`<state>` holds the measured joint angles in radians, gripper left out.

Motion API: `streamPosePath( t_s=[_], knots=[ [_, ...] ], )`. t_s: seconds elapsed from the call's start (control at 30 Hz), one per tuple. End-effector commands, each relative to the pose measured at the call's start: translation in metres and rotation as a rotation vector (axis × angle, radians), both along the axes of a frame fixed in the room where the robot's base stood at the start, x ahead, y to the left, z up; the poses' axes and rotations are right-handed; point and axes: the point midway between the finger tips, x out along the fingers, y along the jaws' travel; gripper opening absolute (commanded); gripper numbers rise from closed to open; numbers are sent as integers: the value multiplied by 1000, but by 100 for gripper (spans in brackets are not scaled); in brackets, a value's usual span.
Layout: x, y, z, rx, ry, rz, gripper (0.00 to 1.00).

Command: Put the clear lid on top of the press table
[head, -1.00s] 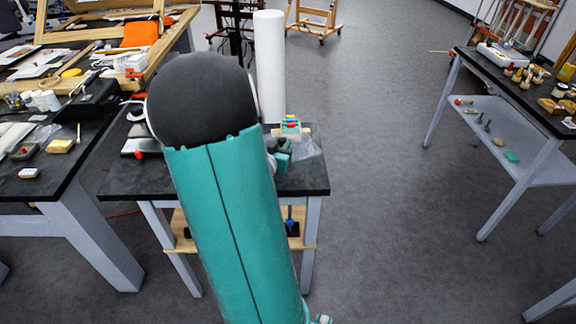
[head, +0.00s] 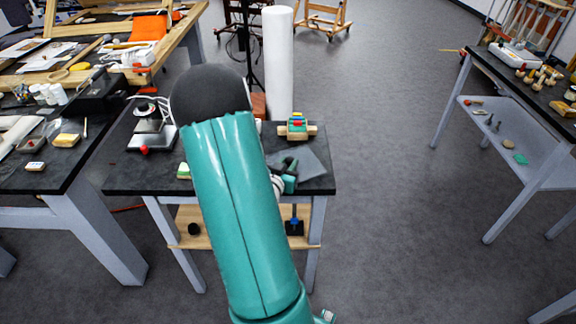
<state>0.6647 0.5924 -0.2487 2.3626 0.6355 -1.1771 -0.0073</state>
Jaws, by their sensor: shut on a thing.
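The clear lid (head: 312,163) shows as a pale see-through sheet over the right part of the black-topped press table (head: 140,177). My gripper (head: 289,176), with teal and dark parts, is at the lid's left near edge and is shut on it. The fingertips are small and partly hidden. I cannot tell whether the lid touches the tabletop or hangs just above it. My own teal arm hides the middle of the table.
A block with coloured strips (head: 297,127) stands just behind the lid. A white roll (head: 278,65) rises behind the table. A small device with a red knob (head: 151,137) and a green-and-white block (head: 184,171) are on the left. Open floor lies to the right.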

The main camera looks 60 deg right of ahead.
Motion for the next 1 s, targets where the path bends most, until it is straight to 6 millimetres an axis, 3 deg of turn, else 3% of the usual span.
streamPosePath(
  t_s=[0.47,0.5,0.57,1.0],
  knots=[
    [0,-2,-11,0,0,-1,1],
    [0,-2,-10,0,-1,-1,32],
    [0,-2,-10,0,-1,-1,44],
    [0,-2,-6,0,-2,0,46]
  ],
)
